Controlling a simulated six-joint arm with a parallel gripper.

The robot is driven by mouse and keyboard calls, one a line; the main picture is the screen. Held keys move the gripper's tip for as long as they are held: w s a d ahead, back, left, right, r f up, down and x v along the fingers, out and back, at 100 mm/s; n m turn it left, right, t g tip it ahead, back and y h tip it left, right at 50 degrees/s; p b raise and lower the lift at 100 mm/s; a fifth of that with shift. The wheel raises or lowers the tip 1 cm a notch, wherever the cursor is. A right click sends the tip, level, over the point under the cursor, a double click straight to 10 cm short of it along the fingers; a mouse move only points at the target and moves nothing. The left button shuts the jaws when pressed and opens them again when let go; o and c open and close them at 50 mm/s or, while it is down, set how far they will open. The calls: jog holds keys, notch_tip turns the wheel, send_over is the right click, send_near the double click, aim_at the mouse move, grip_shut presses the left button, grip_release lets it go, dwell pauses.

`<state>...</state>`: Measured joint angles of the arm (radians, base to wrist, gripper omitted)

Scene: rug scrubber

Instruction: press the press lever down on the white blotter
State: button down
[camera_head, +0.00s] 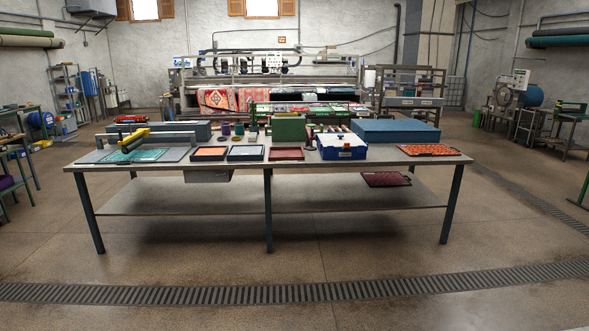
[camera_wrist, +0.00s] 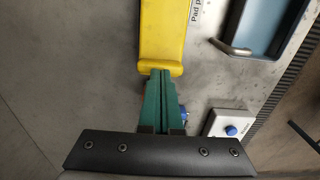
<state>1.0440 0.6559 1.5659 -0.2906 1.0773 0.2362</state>
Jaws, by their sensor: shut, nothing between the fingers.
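The press lever has a yellow handle (camera_wrist: 163,35), which runs down from the top of the wrist view. In the head view the yellow lever (camera_head: 134,137) is at the left end of the workbench, above a teal patterned piece (camera_head: 136,156). My gripper (camera_wrist: 164,72) has green fingers, shut and empty. Their tips meet the near end of the yellow handle in the wrist picture; I cannot tell whether they touch it. I cannot make out the gripper in the head view. I cannot make out a white blotter in either view.
The workbench (camera_head: 235,172) also holds shallow trays (camera_head: 210,153), a blue and white box (camera_head: 342,146) and an orange mat (camera_head: 428,150). In the wrist view, a blue tray with a metal handle (camera_wrist: 229,48) and a white box with a blue button (camera_wrist: 231,130) lie at right.

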jog(key=shift+f, duration=0.8)
dwell(0.7)
notch_tip(320, 180, up, 7)
jog(key=shift+f, duration=0.2)
jog(key=shift+a+r, duration=0.15)
jog(key=shift+r, duration=0.15)
jog(key=w+a+r+n, duration=0.2)
jog(key=a+r+n, duration=0.15)
jog(key=a, duration=0.95)
jog(key=w+a+r+n, duration=0.2)
jog(key=a+r+n, duration=0.15)
jog(key=a, duration=0.85)
jog(key=s+a+f+n+y, duration=0.1)
jog(key=s+a+n, duration=0.4)
jog(key=s+a, duration=0.8)
jog(key=a, duration=0.4)
jog(key=shift+s+f+y, duration=0.35)
jog(key=shift+y, duration=0.05)
